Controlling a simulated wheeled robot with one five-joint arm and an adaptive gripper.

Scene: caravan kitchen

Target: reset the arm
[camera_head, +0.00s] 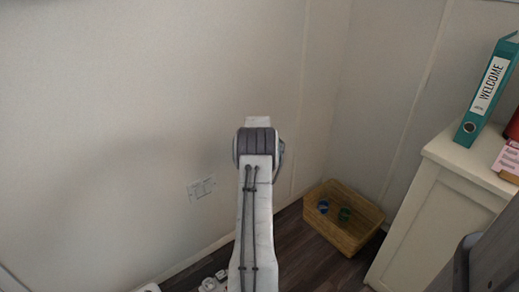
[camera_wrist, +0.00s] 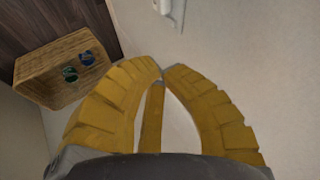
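My arm reaches up and forward in the middle of the head view, close in front of the pale wall. My gripper (camera_wrist: 164,72) shows in the wrist view as two yellow ribbed fingers. Their tips come together and no object shows between them, so it looks shut and empty. The gripper cannot be made out in the head view, where my arm hides it.
A wicker basket (camera_head: 344,240) with small blue and green items sits on the dark floor (camera_head: 305,262) at the wall corner. A white cabinet (camera_head: 425,225) with a teal WELCOME binder (camera_head: 487,90) stands at right. A wall plate (camera_head: 201,188) is left of my arm.

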